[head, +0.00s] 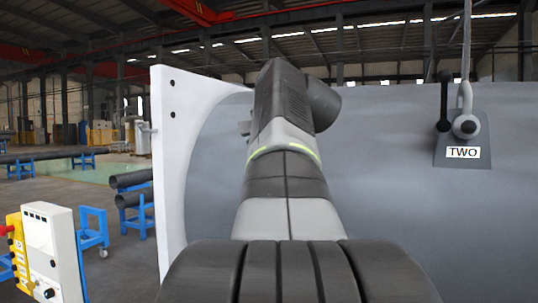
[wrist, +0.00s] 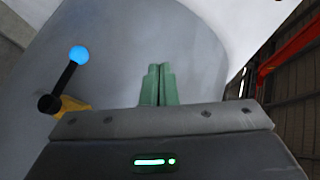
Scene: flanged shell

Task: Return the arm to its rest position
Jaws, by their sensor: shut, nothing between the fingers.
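My gripper (wrist: 158,84) shows in the wrist view as two green fingers pressed together, with nothing between them. It points toward a grey curved surface and touches nothing that I can see. In the head view my arm rises through the middle, in front of the large grey shell (head: 385,175). The gripper itself is hidden there behind the arm links.
A white flange (head: 173,170) edges the shell on the left. A black lever on a plate labelled TWO (head: 462,152) is at right. In the wrist view, a blue-knobbed lever (wrist: 79,55) stands left of the fingers. A control box (head: 52,250) stands at lower left.

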